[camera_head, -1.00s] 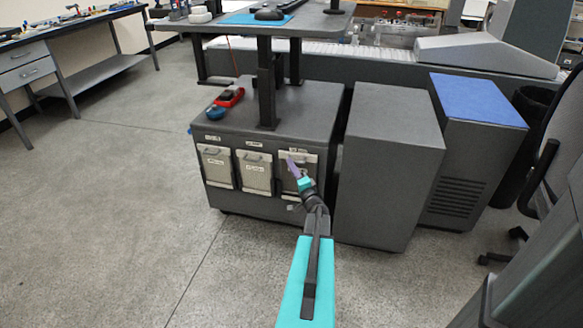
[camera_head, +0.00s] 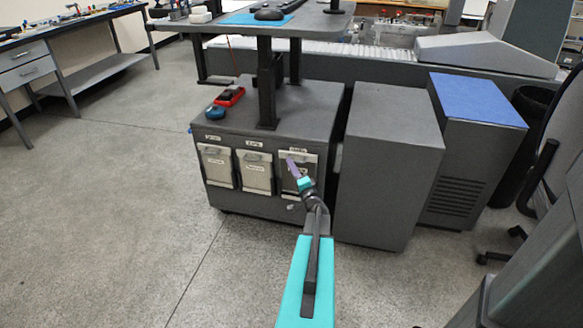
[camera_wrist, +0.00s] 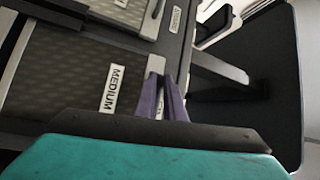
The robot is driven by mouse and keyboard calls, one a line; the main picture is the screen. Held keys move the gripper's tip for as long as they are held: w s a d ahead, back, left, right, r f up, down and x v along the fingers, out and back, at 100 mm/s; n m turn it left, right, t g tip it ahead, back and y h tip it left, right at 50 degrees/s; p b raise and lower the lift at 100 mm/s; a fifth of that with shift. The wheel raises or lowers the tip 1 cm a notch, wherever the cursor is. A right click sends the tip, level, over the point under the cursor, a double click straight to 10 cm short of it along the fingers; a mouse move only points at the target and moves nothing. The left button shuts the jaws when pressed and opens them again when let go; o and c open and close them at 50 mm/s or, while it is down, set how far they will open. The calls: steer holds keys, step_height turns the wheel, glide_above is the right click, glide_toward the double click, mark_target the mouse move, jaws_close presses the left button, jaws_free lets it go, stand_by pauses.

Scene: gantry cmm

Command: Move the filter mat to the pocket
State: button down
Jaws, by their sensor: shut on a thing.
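The filter mat (camera_head: 287,182) is a dark mesh panel with a light edge strip, at the rightmost pocket on the front of the dark cabinet. In the wrist view the mat (camera_wrist: 70,75) fills the left side and bears a white label reading MEDIUM. My gripper (camera_head: 291,164) has purple fingers and is at the mat's light top edge. In the wrist view my gripper (camera_wrist: 163,88) is shut on that light edge strip. The pocket behind is mostly hidden, and I cannot tell how deep the mat sits in it.
Two more light-framed panels, a left one (camera_head: 216,167) and a middle one (camera_head: 254,172), fill the other pockets. A grey box (camera_head: 390,150) stands close to the right of the cabinet (camera_head: 285,100). Open floor (camera_head: 120,220) lies to the left and in front.

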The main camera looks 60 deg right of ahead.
steer(key=shift+f+b, duration=0.4)
steer(key=shift+f, duration=0.9)
steer(key=c, duration=1.8)
jaws_free()
steer(key=shift+o, duration=0.2)
steer(key=shift+s, duration=0.1)
steer(key=p+v, duration=0.1)
steer(key=v, duration=1.2)
steer(key=shift+s+a, duration=0.15)
steer(key=shift+s, duration=0.15)
steer(key=shift+w, duration=0.1)
